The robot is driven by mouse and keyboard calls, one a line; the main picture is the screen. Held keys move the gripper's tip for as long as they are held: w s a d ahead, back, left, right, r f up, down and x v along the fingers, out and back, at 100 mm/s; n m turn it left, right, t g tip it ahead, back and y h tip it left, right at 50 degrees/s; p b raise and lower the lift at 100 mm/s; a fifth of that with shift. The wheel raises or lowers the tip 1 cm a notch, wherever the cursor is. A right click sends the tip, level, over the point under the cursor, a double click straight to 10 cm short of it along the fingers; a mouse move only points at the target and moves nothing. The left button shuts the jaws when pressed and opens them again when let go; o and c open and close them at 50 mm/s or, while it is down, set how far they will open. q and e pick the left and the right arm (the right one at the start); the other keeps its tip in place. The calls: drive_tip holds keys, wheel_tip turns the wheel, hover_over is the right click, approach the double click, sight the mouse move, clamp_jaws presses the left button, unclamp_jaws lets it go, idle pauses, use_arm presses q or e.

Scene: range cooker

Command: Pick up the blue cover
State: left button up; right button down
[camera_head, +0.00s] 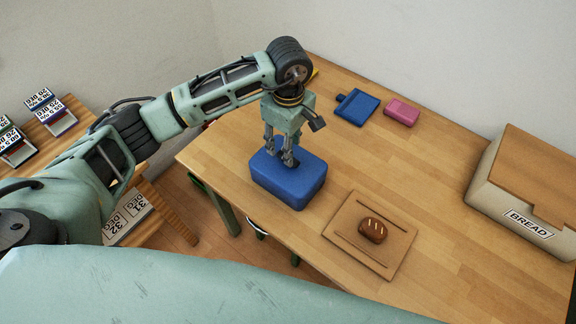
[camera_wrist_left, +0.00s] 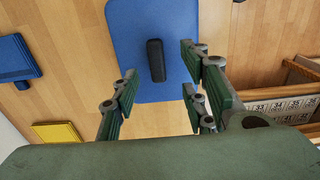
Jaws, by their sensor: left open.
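The blue cover (camera_head: 288,185) is a rounded blue block lying on the wooden table near its left edge. In the left wrist view the blue cover (camera_wrist_left: 128,30) shows a dark upright handle (camera_wrist_left: 155,60) on its top. My left gripper (camera_head: 282,154) points down just above the cover, around the handle's place. In the left wrist view my left gripper (camera_wrist_left: 158,88) has its fingers spread on both sides of the handle, with space between. Whether the fingers touch the cover is hard to tell. My right gripper is in no view.
A cutting board (camera_head: 345,222) with a small loaf (camera_head: 372,230) lies to the right of the cover. A bread box (camera_head: 515,195) stands at the far right. A smaller blue item (camera_head: 357,106) and a pink one (camera_head: 402,112) lie at the back. The middle right tabletop is clear.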

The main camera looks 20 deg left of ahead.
sight(288, 169)
use_arm(q)
drive_tip(key=f+p, duration=0.1)
drive_tip(key=f, duration=0.3)
drive_tip(key=f+p, duration=0.1)
drive_tip(key=f, duration=0.1)
drive_tip(key=shift+w+f+p, duration=0.15)
drive_tip(key=shift+w+p, duration=0.1)
drive_tip(key=shift+p, duration=0.1)
drive_tip(key=shift+f, duration=0.15)
clamp_jaws()
